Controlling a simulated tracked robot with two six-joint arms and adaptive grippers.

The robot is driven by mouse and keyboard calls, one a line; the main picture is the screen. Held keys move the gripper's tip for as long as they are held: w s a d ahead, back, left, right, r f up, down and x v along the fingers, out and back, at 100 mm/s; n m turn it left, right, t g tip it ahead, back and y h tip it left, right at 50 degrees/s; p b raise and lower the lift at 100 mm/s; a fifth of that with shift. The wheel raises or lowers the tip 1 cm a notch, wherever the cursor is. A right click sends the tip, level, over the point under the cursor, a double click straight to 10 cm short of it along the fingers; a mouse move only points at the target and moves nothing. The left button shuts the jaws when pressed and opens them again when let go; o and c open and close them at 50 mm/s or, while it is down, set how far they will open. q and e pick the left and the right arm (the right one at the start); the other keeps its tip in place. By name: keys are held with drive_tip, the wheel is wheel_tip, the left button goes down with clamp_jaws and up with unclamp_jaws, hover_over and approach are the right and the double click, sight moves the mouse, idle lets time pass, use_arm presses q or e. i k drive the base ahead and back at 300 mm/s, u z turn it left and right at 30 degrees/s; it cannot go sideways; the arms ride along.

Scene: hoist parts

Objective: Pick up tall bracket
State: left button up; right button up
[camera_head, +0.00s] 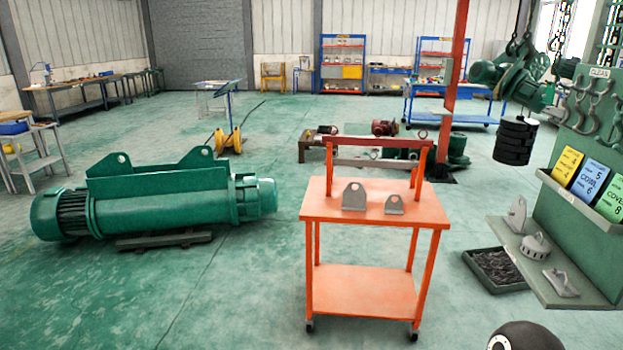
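Two grey brackets stand upright on the top of an orange cart (330,208) in the middle of the view. The taller bracket (355,196) is on the left and has a rounded top with a hole. The shorter, smaller bracket (394,205) stands a little to its right, apart from it. Neither of my grippers shows in the head view. A dark rounded part at the bottom right edge may be mine.
A large green hoist (150,200) lies on the floor at left. A green panel (560,200) with hooks, cards and a shelf of parts stands at right.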

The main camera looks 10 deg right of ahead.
sight(353, 200)
drive_tip(key=u, duration=0.05)
drive_tip(key=i, duration=2.85)
drive_tip(key=z, duration=0.7)
